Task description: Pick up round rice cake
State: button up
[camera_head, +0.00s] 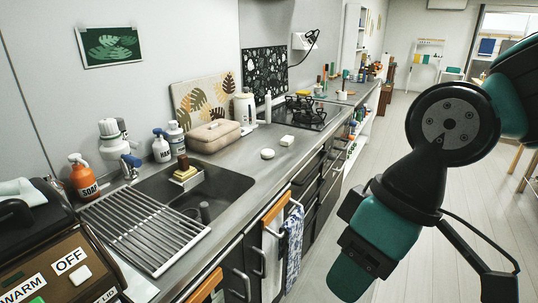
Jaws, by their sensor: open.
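A small round white cake (268,154), which looks like the round rice cake, lies flat on the grey counter (250,170), just right of the sink. A second white piece (287,140), more square in outline, lies a little behind it to the right. Nothing covers either one. My arm hangs at the right side of the view, over the floor and well apart from the counter. I cannot make out any gripper fingers in this view.
A sink (225,190) with a drying rack (145,230) lies left of the cake. A beige box (212,136) and cutting board (198,98) stand behind. A stove (308,112) is farther back. A towel (291,236) hangs in front. The floor (375,150) beside the cabinets looks open.

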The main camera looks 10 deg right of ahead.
aim_at(267, 153)
jog(key=z, duration=0.45)
jog(key=k, duration=1.15)
jog(key=z, duration=0.8)
jog(key=i, duration=2.15)
jog(key=u, duration=0.75)
jog(key=i, duration=0.85)
jog(key=u, duration=1.55)
jog(key=i, duration=0.75)
jog(key=u, duration=0.65)
